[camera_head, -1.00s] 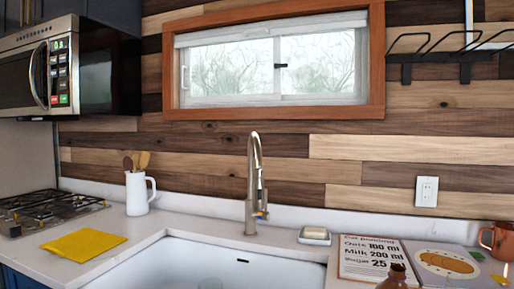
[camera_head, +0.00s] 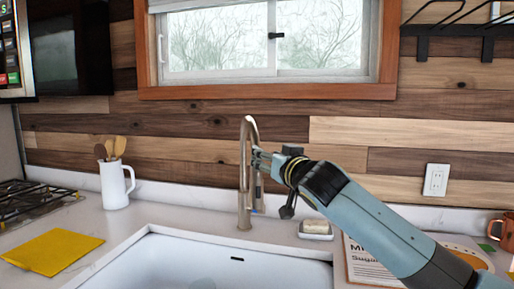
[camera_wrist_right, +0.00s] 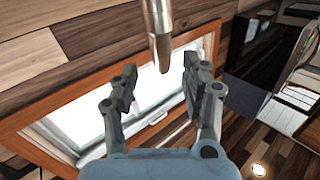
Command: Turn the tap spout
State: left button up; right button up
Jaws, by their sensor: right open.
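The brushed-metal tap (camera_head: 244,196) stands upright behind the sink, its spout arching over at the top. My right gripper (camera_head: 262,160) comes in from the right beside the spout's hanging end and partly covers it. In the right wrist view the spout end (camera_wrist_right: 158,32) hangs in from the top, and its tip lies between the fingers of the open right gripper (camera_wrist_right: 152,78). A gap shows on each side of it there, wider on the left. My left gripper is not in view.
The white sink (camera_head: 190,262) lies below the tap. A soap dish (camera_head: 316,230) and an open recipe book (camera_head: 366,262) are at the right, partly under my arm. A white utensil jug (camera_head: 115,186) and yellow cloth (camera_head: 52,250) are at the left.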

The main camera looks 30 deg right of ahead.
jog(key=x, duration=0.3)
jog(key=p+x, duration=0.1)
jog(key=shift+w+a, duration=0.25)
jog(key=shift+a, duration=0.05)
jog(key=shift+d+x, duration=0.25)
jog(key=shift+x, duration=0.9)
jog(key=shift+w+f, duration=0.1)
jog(key=shift+f, duration=0.05)
jog(key=shift+a, duration=0.1)
jog(key=shift+c, duration=2.6)
grip_shut()
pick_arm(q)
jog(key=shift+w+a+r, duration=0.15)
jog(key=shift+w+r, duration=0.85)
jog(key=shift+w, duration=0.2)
